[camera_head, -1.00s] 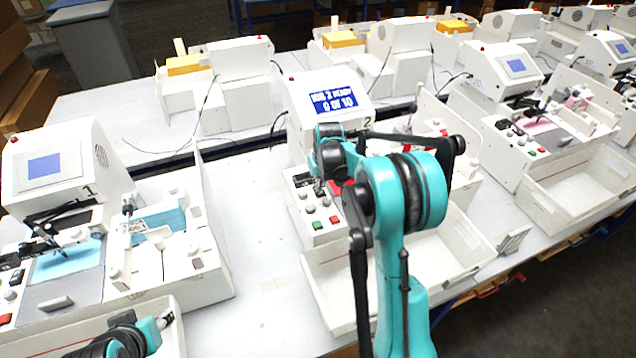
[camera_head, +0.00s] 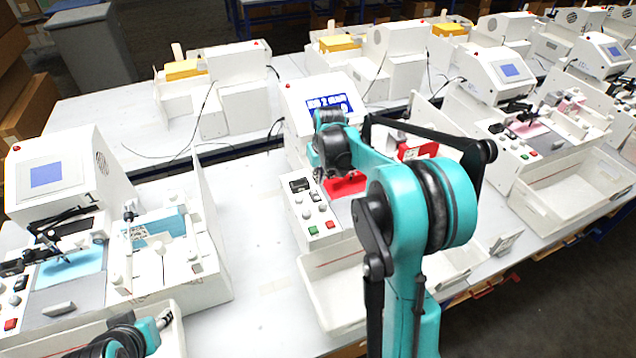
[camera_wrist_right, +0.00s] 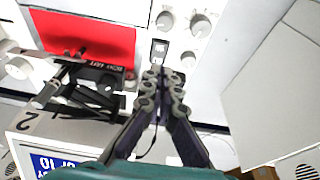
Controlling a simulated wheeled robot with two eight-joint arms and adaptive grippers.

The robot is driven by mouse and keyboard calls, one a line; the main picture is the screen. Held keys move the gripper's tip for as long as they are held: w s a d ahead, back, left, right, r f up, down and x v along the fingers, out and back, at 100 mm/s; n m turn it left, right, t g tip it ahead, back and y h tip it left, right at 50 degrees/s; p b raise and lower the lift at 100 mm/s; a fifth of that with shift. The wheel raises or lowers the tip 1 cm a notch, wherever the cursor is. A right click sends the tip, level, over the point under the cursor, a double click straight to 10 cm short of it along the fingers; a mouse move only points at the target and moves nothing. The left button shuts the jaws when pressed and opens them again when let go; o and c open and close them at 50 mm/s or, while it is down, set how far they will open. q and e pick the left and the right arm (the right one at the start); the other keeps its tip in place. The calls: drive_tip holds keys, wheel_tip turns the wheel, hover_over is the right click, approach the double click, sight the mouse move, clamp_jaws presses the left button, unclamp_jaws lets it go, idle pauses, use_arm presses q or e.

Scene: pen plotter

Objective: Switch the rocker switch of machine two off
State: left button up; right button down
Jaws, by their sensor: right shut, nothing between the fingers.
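Machine two (camera_head: 318,98) is the white machine at the centre of the head view, with a blue display partly covered by my right wrist. Its white control panel (camera_head: 327,228) has knobs and green and red buttons. In the right wrist view the rocker switch (camera_wrist_right: 158,49) is a small black-framed switch with a white part, between the red plate and the knobs. My right gripper (camera_wrist_right: 160,76) is shut and empty, with its tips just short of the switch in that view; I cannot tell if they touch. In the head view its fingers are largely hidden.
Machine one (camera_head: 75,180) stands at the left, and another similar machine (camera_head: 497,75) at the right. An open white tray (camera_head: 340,312) lies in front of machine two. A red plate (camera_wrist_right: 85,40) lies beside the panel. The table between machines one and two is clear.

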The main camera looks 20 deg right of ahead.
sight(314, 192)
drive_tip(key=v, duration=0.4)
drive_tip(key=shift+s+r, duration=0.15)
drive_tip(key=shift+s, duration=0.05)
drive_tip(key=w+n, duration=0.1)
drive_tip(key=n, duration=0.5)
drive_tip(key=w+n+p, duration=0.1)
drive_tip(key=n, duration=0.5)
drive_tip(key=w+r+n+g+p, duration=0.1)
drive_tip(key=n, duration=0.5)
drive_tip(key=shift+w+d, duration=0.1)
drive_tip(key=shift+w, duration=0.25)
drive_tip(key=f, duration=0.4)
drive_tip(key=w+f+b, duration=0.1)
drive_tip(key=f, duration=0.4)
drive_tip(key=w+f, duration=0.1)
drive_tip(key=f, duration=0.3)
drive_tip(key=shift+w+d+f, duration=0.1)
drive_tip(key=shift+f, duration=0.25)
